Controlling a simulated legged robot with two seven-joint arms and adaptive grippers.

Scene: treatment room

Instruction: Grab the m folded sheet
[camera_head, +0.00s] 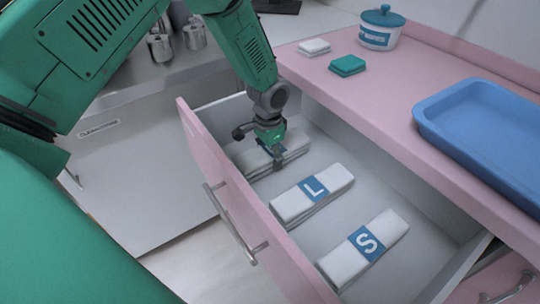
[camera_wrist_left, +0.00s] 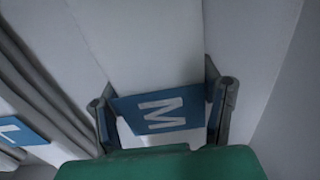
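The M folded sheet (camera_wrist_left: 158,108) is white with a blue label band. It lies in the open drawer at the far end of the row, partly hidden under my left gripper in the head view (camera_head: 291,148). My left gripper (camera_head: 262,150) points down over it. In the left wrist view (camera_wrist_left: 161,105) its fingers are spread, one on each side of the labelled band. They are very close to the sheet's edges; whether they touch is not clear. My right gripper is not in view.
The L sheet (camera_head: 297,205) and S sheet (camera_head: 345,262) lie in the same drawer. The pink drawer front (camera_head: 235,200) and pink counter (camera_head: 395,110) flank it. On the counter are a blue tray (camera_head: 480,125), a lidded jar (camera_head: 380,35) and small folded cloths (camera_head: 347,65).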

